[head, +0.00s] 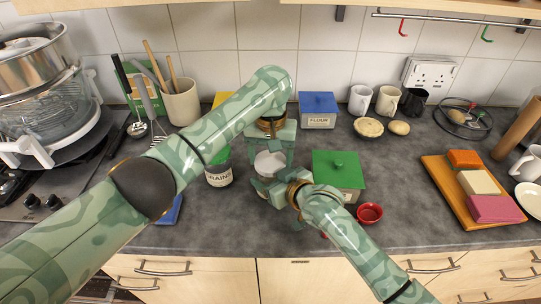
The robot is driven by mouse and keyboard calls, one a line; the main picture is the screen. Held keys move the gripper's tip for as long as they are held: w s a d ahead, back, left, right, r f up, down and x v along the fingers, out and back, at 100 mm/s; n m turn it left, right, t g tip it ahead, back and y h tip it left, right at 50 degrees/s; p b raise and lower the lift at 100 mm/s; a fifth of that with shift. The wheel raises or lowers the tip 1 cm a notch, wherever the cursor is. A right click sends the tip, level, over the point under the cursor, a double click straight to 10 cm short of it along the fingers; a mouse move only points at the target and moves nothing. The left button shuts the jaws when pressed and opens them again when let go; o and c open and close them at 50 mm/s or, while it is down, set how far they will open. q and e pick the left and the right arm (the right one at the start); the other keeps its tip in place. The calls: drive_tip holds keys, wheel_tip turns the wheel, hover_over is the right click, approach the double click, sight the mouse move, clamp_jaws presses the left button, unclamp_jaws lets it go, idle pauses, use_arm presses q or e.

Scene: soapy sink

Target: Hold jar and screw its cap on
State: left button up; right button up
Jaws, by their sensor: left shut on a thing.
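A pale, white round-topped jar (269,163) stands on the counter in the middle, partly hidden by my two grippers. I cannot make out the cap apart from the jar. My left gripper (277,150) reaches in from behind and above, shut on the jar. My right gripper (263,187) is low at the front side of the jar, close to it. Its fingertips are largely hidden, so I cannot tell whether it is open or touching.
A grains jar (218,175) stands close left, a green-lidded box (338,172) close right. A small red bowl (370,213) is near the front. A board with colored blocks (455,205) lies right.

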use_arm(q)
drive_tip(key=o, duration=1.1)
drive_tip(key=shift+r, duration=2.3)
drive_tip(key=shift+c, duration=0.4)
wheel_tip(320, 180, up, 4)
drive_tip(key=shift+f+n, duration=0.25)
drive_tip(key=shift+n, duration=0.55)
drive_tip(key=shift+f, duration=0.1)
drive_tip(key=shift+f, duration=3.95)
